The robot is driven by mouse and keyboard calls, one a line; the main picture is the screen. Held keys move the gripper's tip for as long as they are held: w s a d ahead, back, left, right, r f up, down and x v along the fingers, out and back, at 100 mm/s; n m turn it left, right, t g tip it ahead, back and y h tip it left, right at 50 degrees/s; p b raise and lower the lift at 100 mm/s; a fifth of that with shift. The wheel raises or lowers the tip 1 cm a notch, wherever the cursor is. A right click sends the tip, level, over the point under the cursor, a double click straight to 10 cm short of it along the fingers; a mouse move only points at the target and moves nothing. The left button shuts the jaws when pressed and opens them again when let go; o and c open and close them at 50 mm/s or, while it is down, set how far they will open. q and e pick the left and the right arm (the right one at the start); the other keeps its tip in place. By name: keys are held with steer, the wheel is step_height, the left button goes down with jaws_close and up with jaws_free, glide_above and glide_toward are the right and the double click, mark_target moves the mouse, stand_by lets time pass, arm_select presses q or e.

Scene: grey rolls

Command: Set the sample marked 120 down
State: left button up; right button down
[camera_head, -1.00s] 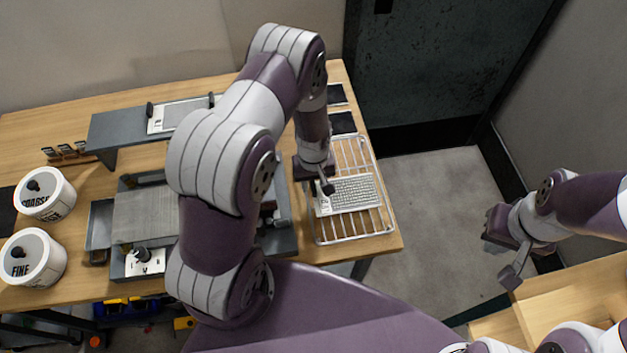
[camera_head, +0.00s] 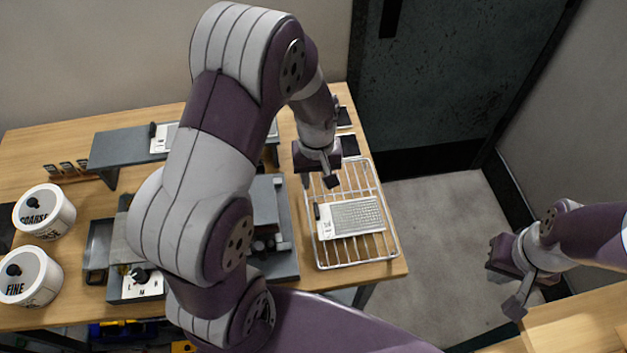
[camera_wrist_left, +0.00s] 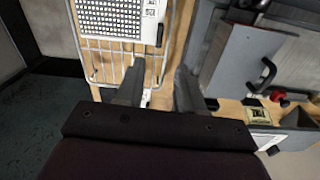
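A white-framed sample plate with a grey mesh face (camera_head: 355,215) lies flat on the wire rack (camera_head: 384,250) at the table's right end. A small dark handle stands at its left end. Its number is too small to read. The plate also shows at the top of the left wrist view (camera_wrist_left: 110,18). My left gripper (camera_head: 318,181) is above the back left part of the rack, apart from the plate. In the left wrist view its fingers (camera_wrist_left: 158,92) are spread with nothing between them. My right gripper (camera_head: 510,282) hangs empty at the right, fingers apart, far from the rack.
Two white tubs marked COARSE (camera_head: 44,212) and FINE (camera_head: 30,277) stand at the left. A grey raised shelf (camera_head: 118,146) holds another plate, partly hidden by my left arm. Grey apparatus (camera_head: 270,205) stands left of the rack. Dark pads (camera_head: 349,145) lie behind the rack.

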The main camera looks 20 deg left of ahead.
arm_select(q)
steer(key=s+d+r+m+t, duration=0.1)
steer(key=s+r+m, duration=0.5)
steer(key=s, duration=0.3)
steer(key=shift+s+d+r, duration=0.25)
steer(key=shift+r, duration=0.55)
